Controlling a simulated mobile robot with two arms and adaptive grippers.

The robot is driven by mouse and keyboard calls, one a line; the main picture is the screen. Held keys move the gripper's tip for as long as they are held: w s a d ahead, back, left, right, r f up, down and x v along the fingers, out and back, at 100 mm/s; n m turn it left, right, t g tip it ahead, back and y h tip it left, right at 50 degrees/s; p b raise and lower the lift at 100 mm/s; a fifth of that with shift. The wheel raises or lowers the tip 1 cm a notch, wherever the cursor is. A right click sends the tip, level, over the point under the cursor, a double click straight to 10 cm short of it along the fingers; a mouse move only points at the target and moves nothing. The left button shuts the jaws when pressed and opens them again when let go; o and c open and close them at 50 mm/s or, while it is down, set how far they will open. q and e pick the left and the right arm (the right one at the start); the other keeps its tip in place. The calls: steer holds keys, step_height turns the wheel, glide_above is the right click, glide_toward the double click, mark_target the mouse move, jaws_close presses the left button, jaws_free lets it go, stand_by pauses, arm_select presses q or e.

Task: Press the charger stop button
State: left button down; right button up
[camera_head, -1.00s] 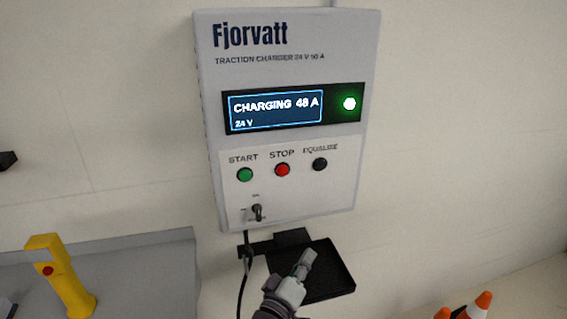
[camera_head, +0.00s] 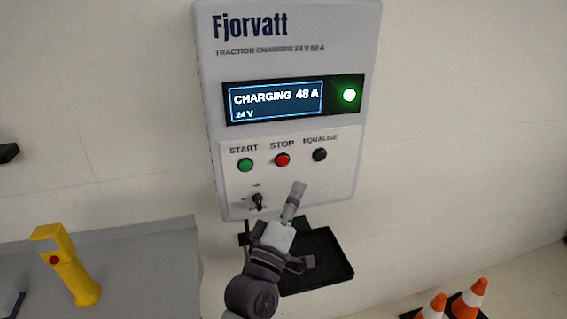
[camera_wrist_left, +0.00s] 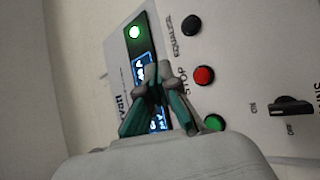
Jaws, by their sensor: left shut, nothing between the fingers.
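The charger (camera_head: 290,60) is a pale wall box whose display reads "CHARGING 48 A", with a green lamp lit beside it. The red stop button (camera_head: 282,160) sits between the green start button (camera_head: 246,165) and the black equalise button (camera_head: 320,155). My left gripper (camera_head: 298,186) is shut and empty, a little below and right of the stop button in the head view, apart from it. In the left wrist view the stop button (camera_wrist_left: 204,76) shows just right of the closed fingertips (camera_wrist_left: 158,70). My right gripper is not in view.
A black switch (camera_head: 258,201) is on the charger's lower left. A black tray (camera_head: 325,262) is mounted below the charger. A yellow handle (camera_head: 68,265) with a red button stands at left. Orange cones (camera_head: 470,297) stand at lower right.

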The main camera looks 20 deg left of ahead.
mark_target(283, 161)
arm_select(q)
steer(key=w+a+b, duration=0.1)
steer(key=w+a, duration=0.3)
steer(key=w, duration=0.2)
steer(key=shift+w+a+b, duration=0.15)
steer(key=shift+w+b, duration=0.05)
steer(key=shift+b, duration=0.2)
stand_by(1.2)
steer(key=shift+w+a, duration=0.25)
steer(key=shift+w, duration=0.05)
steer(key=shift+w+a, duration=0.25)
steer(key=shift+w, duration=0.1)
stand_by(0.7)
steer(key=shift+s+d, duration=0.1)
steer(key=shift+s+d+p, duration=0.3)
steer(key=shift+s+d, duration=0.1)
steer(key=shift+s, duration=0.25)
